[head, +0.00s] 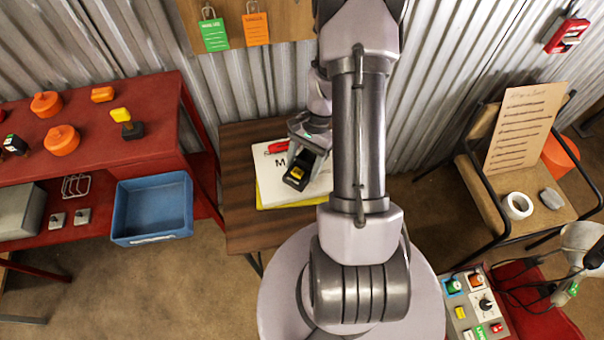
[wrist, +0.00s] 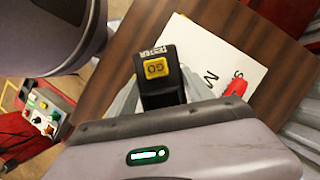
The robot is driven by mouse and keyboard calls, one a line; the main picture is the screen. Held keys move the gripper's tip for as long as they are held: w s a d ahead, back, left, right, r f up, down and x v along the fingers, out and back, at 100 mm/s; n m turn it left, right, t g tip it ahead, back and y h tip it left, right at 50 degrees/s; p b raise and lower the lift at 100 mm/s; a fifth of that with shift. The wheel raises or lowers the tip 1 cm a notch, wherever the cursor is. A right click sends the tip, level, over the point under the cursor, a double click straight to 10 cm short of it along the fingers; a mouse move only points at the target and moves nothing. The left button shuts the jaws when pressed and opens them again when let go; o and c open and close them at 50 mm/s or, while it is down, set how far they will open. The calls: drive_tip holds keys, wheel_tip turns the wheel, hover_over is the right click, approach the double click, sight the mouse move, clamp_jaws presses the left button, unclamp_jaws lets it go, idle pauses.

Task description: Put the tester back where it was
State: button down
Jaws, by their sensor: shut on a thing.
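The tester (head: 297,174) is a small black block with a yellow button. In the wrist view the tester (wrist: 155,72) shows the word GO on the button and a pale label at its end. My gripper (head: 303,163) is shut on the tester, with a grey finger on each side of it in the wrist view. The tester is over the white sheet (head: 270,185) on the brown wooden table (head: 240,150). I cannot tell whether it touches the sheet. My arm hides the table's right part in the head view.
A red pen-like thing (head: 278,147) lies on the sheet. Left stands a red bench (head: 100,150) with orange pieces and a blue bin (head: 152,205). Right are a chair (head: 500,205) with a written board (head: 525,128) and a control box (head: 475,305).

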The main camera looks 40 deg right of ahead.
sight(304, 165)
wheel_tip(304, 165, down, 4)
drive_tip(key=shift+w+a+r+b, duration=0.1)
drive_tip(key=shift+a+b, duration=0.05)
drive_tip(key=shift+b, duration=0.9)
drive_tip(key=shift+r, duration=0.15)
drive_tip(key=shift+c, duration=2.1)
unclamp_jaws()
